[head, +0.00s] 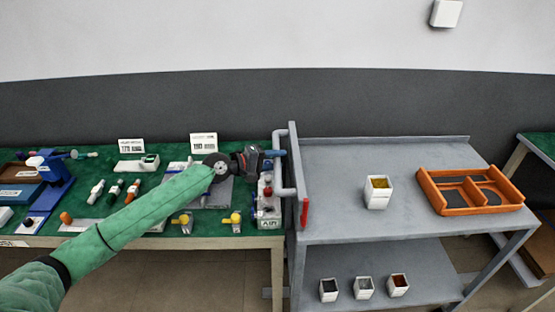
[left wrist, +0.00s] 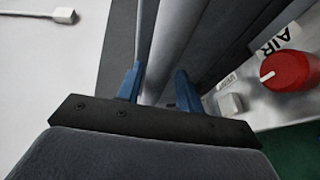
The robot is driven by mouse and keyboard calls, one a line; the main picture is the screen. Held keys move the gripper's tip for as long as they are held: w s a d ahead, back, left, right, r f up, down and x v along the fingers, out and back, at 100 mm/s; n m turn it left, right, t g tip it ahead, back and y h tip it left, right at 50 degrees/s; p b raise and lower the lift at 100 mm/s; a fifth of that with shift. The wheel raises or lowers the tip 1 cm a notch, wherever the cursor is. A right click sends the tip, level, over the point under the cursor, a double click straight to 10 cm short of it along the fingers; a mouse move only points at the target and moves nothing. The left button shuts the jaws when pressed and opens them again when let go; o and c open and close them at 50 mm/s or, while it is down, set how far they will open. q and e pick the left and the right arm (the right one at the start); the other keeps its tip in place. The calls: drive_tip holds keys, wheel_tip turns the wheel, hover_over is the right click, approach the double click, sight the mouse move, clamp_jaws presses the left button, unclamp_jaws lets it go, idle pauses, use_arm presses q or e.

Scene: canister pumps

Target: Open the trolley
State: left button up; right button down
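The grey trolley (head: 330,225) stands right of the green-topped bench, with a grey tubular push handle (head: 292,130) at its left end. A red lever (head: 304,212) hangs at the trolley's left front corner. My left arm reaches across the bench, and my left gripper (head: 277,153) is at the handle, level with its upper part. In the left wrist view its blue fingers (left wrist: 158,85) stand apart, one on each side of a grey bar. I cannot tell whether they touch it. My right gripper is not in view.
A white box (head: 377,192) and an orange tray (head: 470,190) stand on the trolley's top. Several small boxes (head: 364,288) are on its lower shelf. The bench (head: 100,228) carries tools and parts, including a red knob (left wrist: 290,70) close to the gripper.

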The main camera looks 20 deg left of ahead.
use_arm(q)
drive_tip(key=shift+o, duration=0.2)
drive_tip(key=shift+a+r, duration=0.1)
drive_tip(key=shift+a, duration=0.05)
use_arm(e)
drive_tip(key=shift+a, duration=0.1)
use_arm(q)
drive_tip(key=shift+s+a, duration=0.1)
drive_tip(key=shift+s, duration=0.1)
drive_tip(key=b+v, duration=0.2)
drive_tip(key=v, duration=0.3)
drive_tip(key=shift+s+a, duration=0.25)
drive_tip(key=shift+a, duration=0.1)
drive_tip(key=shift+v, duration=0.75)
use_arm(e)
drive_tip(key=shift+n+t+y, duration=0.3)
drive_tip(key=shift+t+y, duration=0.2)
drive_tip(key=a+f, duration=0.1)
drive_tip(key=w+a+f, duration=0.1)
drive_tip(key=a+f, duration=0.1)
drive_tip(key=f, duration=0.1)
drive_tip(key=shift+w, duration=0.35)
use_arm(q)
drive_tip(key=shift+r, duration=0.1)
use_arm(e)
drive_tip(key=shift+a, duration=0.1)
